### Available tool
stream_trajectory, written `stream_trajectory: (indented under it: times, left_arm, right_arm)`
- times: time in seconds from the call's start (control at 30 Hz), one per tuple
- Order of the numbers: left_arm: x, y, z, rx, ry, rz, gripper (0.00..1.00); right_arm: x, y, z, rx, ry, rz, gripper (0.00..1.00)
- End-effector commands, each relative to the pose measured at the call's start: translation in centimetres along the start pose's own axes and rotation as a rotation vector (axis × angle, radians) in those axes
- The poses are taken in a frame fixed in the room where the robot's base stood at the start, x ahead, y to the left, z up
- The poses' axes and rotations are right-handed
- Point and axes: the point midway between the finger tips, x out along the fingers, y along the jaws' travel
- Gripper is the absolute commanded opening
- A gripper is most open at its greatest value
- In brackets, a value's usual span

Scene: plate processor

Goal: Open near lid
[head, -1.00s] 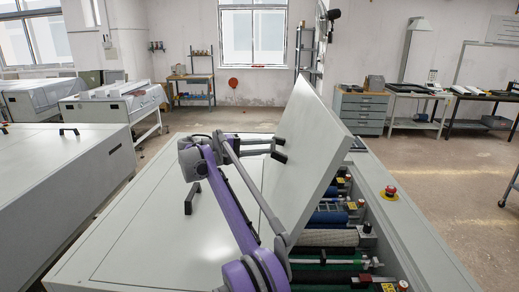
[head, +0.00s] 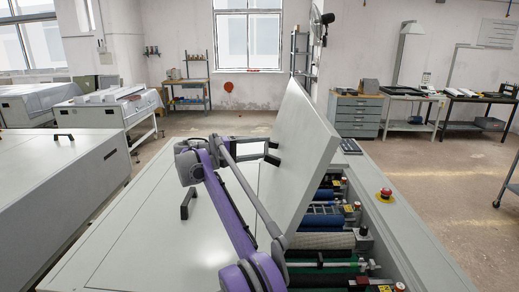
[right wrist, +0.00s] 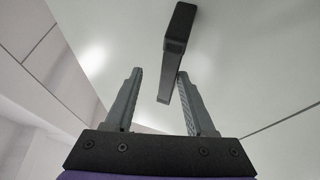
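The near lid (head: 302,145) is a large pale panel, raised and tilted steeply over the machine, with rollers uncovered to its right. A dark bar handle (right wrist: 173,55) stands on the lid's face in the right wrist view. My right gripper (head: 270,149) is close to the lid's left-facing side in the head view. In the right wrist view its two grey fingers (right wrist: 158,78) are apart, with the handle's far end between or just beyond their tips; contact is unclear. My left gripper is out of view.
A flat cover with another dark handle (head: 189,200) lies left of my arm. Colored rollers (head: 325,220) sit open on the right, beside a red emergency button (head: 385,192). Another machine (head: 60,185) stands at left. The floor at right is mostly clear.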

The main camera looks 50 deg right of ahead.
Motion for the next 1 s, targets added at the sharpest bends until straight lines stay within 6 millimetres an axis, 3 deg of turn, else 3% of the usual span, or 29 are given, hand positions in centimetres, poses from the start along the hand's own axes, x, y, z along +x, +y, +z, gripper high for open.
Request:
stream_trajectory:
  times: [0.27,0.7,1.0]
  left_arm:
    - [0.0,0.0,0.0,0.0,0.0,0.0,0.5]
    - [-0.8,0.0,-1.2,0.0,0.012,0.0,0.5]
    - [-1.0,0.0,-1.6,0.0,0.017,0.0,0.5]
  right_arm:
    - [-0.6,-0.2,-0.1,-0.001,0.002,-0.002,0.55]
    - [-8.5,0.1,0.0,0.001,0.002,-0.002,0.55]
    - [-10.8,0.0,0.0,0.0,0.0,-0.001,0.55]
